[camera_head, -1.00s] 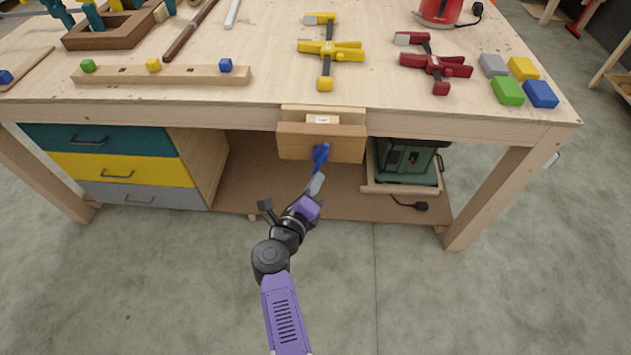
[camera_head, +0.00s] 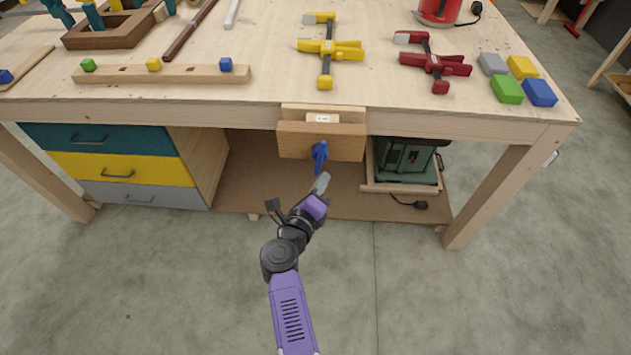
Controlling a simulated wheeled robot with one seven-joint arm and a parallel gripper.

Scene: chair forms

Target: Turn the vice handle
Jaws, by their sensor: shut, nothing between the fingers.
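The wooden vice (camera_head: 340,142) is fixed to the front edge of the workbench. Its blue handle (camera_head: 320,157) sticks out from the middle of the front jaw and points roughly downward. My gripper (camera_head: 321,182) is shut and empty, just below and in front of the handle. A small gap appears between the fingertips and the handle's lower end; the exact depth between them is hard to tell.
The workbench top (camera_head: 270,95) carries a yellow clamp (camera_head: 327,50), a red clamp (camera_head: 433,64) and several coloured blocks. Drawers (camera_head: 120,170) stand under the left side. A green machine (camera_head: 405,160) sits on the lower shelf (camera_head: 245,190). The floor in front is clear.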

